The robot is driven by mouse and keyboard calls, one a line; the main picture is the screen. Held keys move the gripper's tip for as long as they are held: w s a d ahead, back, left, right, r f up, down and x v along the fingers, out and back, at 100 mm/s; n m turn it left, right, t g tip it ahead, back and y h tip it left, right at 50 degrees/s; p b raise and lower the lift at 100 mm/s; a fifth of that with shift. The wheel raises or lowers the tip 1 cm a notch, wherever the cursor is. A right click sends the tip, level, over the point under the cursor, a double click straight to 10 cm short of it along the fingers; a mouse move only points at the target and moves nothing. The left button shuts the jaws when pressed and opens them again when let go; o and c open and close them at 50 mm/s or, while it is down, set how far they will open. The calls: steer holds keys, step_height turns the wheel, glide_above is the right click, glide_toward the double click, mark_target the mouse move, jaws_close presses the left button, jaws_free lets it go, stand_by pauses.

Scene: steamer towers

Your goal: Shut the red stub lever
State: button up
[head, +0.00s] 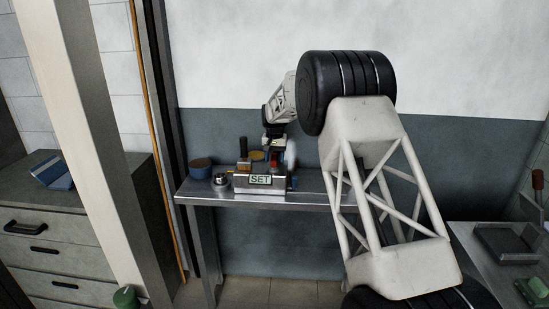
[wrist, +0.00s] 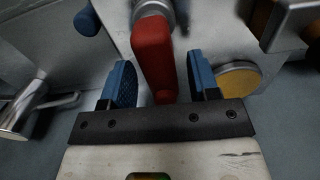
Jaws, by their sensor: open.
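The red stub lever (wrist: 153,50) fills the upper middle of the wrist view, on a grey metal fitting. It lies between the two blue finger pads of my gripper (wrist: 161,68), which is open. Gaps show on both sides of the lever, the wider one at the right pad. In the head view my gripper (head: 273,140) is over the bench, above a metal box with a SET label (head: 260,180). A small red part (head: 274,156) shows just below it. How far the lever is turned I cannot tell.
The box stands on a narrow steel bench (head: 320,200). A blue-sided bowl (head: 200,168) and a round metal piece (head: 220,181) are to its left. In the wrist view a yellow-faced knob (wrist: 238,80) sits close to the right finger, and a metal lever (wrist: 30,105) lies at left.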

mark_target(275, 156)
steer(key=shift+r, duration=3.9)
steer(key=shift+s+d+r, duration=0.1)
steer(key=shift+r, duration=0.05)
steer(key=s+d+r, duration=0.5)
steer(key=s+d, duration=0.1)
steer(key=s, duration=0.5)
steer(key=s+d+r+t, duration=0.1)
steer(key=s+d+r, duration=0.45)
steer(key=s, duration=0.55)
steer(key=s+d+r, duration=0.5)
steer(key=s+d, duration=0.2)
steer(key=s, duration=0.4)
steer(key=s+d+f, duration=0.2)
steer(key=s+f, duration=0.1)
steer(key=s, duration=0.9)
steer(key=s+d+f+t, duration=0.1)
steer(key=s+d+f, duration=0.2)
steer(key=s, duration=0.9)
steer(key=s+d+f, duration=0.3)
steer(key=s, duration=1)
steer(key=shift+f+t, duration=0.15)
steer(key=shift+t, duration=0.15)
